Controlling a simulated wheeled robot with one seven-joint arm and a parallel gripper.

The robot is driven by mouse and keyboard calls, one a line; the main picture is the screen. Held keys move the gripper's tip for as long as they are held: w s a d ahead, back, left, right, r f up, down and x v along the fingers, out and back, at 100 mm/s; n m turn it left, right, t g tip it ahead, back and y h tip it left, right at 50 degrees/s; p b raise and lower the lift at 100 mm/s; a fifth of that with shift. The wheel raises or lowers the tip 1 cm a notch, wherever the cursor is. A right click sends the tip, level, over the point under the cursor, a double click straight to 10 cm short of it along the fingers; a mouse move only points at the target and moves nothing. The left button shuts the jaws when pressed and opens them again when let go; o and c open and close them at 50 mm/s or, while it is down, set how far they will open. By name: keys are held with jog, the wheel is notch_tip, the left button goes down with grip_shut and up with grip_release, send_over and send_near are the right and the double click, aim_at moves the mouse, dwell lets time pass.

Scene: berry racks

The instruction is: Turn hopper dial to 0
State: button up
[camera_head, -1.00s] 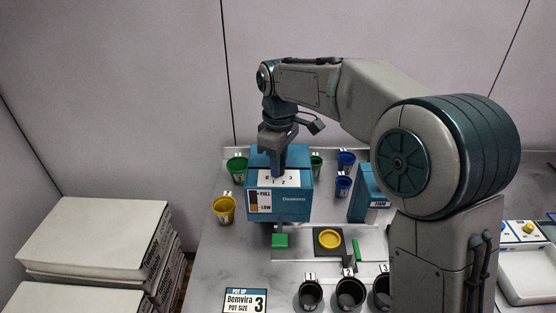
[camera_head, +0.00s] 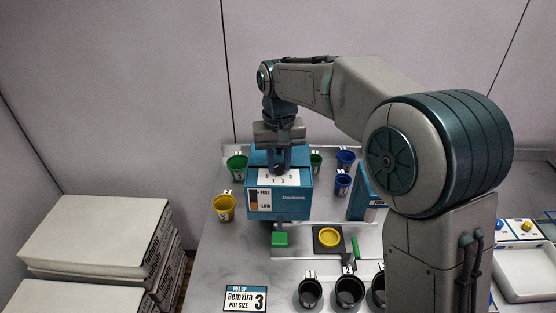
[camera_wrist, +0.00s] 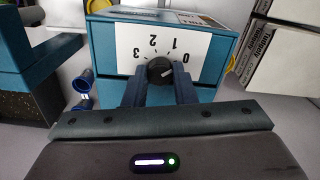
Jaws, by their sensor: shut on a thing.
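The hopper (camera_head: 292,203) is a blue box marked "Dosatore" with a FULL/LOW level window on its front. On its top is a white scale plate with the numbers 0 to 3. The black dial (camera_wrist: 160,70) sits on this plate, with a white pointer mark directed roughly towards the 0 in the wrist view. My gripper (camera_wrist: 160,84) stands over the hopper top, its two fingers shut on the dial from either side. In the head view my gripper (camera_head: 280,166) partly hides the dial and the scale.
Green pots (camera_head: 237,168), blue pots (camera_head: 345,160) and a yellow pot (camera_head: 224,207) stand around the hopper. Black pots (camera_head: 310,293) line the front, beside a "Bemvira, pot size 3" sign (camera_head: 245,299).

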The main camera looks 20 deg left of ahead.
aim_at(279, 166)
jog(key=shift+m, duration=1.1)
jog(key=o, duration=1)
notch_tip(279, 166, up, 14)
jog(key=shift+f, duration=0.1)
